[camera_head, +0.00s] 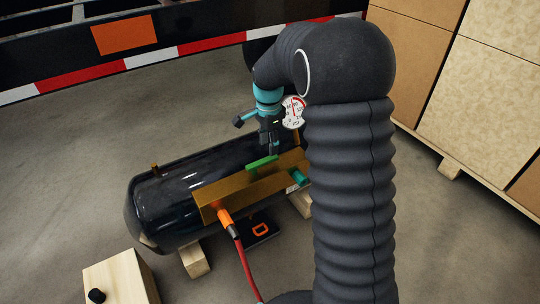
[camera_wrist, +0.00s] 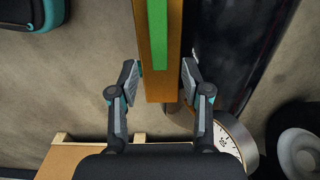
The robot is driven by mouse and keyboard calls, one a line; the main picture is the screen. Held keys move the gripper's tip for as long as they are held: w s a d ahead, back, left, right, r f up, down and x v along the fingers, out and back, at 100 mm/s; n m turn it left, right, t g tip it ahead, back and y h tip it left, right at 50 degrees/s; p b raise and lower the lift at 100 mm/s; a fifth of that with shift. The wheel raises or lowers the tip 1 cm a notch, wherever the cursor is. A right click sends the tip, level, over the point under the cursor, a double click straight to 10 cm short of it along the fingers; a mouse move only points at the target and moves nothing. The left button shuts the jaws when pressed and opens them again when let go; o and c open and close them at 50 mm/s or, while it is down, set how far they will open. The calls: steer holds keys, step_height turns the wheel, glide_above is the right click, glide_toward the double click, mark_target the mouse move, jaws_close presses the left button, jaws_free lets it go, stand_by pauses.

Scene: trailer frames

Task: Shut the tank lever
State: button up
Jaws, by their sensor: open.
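A black cylindrical tank (camera_head: 165,205) lies on wooden blocks, with a brass plate (camera_head: 232,194) along it. A green lever (camera_head: 262,163) sits on the plate and runs roughly along its length. In the wrist view the green lever (camera_wrist: 157,35) runs down from the top edge, above the brass plate (camera_wrist: 160,88). My gripper (camera_head: 274,148) is over the lever's right end in the head view. In the wrist view my gripper (camera_wrist: 158,78) is open, with one finger on each side of the plate. The lever's lower end lies near the fingertips. I cannot tell whether they touch anything.
An orange connector (camera_head: 225,217) with a red hose (camera_head: 246,268) joins the plate. A gauge (camera_head: 293,112) stands close beside my gripper. Stacked boxes (camera_head: 490,90) are at right, a striped barrier (camera_head: 150,57) behind. A wooden block (camera_head: 125,278) is front left. Bare floor lies left of the tank.

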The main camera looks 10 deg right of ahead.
mark_target(269, 158)
steer(key=shift+f, duration=2.45)
